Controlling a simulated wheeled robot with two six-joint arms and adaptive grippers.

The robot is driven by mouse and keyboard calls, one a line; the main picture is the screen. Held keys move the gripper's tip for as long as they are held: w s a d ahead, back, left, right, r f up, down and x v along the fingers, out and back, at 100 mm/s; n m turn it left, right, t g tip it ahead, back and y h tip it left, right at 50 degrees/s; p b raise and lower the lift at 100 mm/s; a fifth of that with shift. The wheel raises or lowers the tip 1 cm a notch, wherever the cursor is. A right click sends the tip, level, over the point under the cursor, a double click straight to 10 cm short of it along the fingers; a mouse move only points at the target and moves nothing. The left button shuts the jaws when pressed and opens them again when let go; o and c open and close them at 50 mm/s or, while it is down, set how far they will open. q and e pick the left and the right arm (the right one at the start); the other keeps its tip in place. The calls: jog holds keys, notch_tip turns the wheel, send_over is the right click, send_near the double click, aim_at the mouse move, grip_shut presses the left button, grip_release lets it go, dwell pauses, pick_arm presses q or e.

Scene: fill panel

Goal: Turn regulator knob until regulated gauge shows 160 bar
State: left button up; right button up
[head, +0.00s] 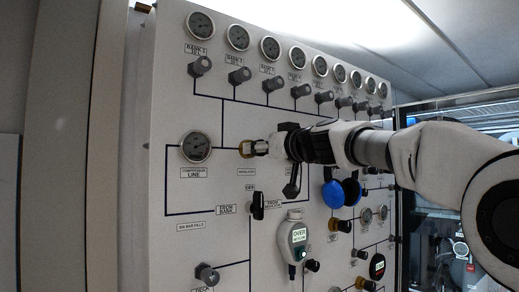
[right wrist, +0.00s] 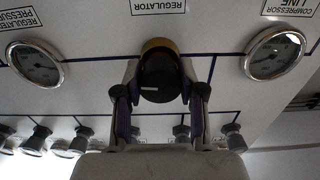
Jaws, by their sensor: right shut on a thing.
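The regulator knob is black with a white mark on its face and a brass collar. In the right wrist view the knob (right wrist: 160,80) sits between the two fingers of my right gripper (right wrist: 159,72), which is shut on it. In the head view the right gripper (head: 262,147) meets the panel at the knob's brass collar (head: 245,149), and most of the knob is hidden. The regulated pressure gauge (right wrist: 35,64) shows upside down in the right wrist view; its reading is too small to tell. In the head view my arm seems to hide that gauge. My left gripper is not in view.
The compressor line gauge (head: 195,146) is left of the gripper on the white panel (head: 180,250). Bank gauges and grey knobs (head: 199,66) line the top.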

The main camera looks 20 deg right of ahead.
jog(key=shift+f+m+b, duration=0.1)
jog(key=shift+m+b, duration=0.3)
jog(key=shift+m, duration=1.8)
jog(key=o, duration=1.2)
jog(key=shift+c, duration=0.2)
jog(key=shift+w+a, duration=0.1)
jog(key=shift+w, duration=0.15)
jog(key=shift+s, duration=0.15)
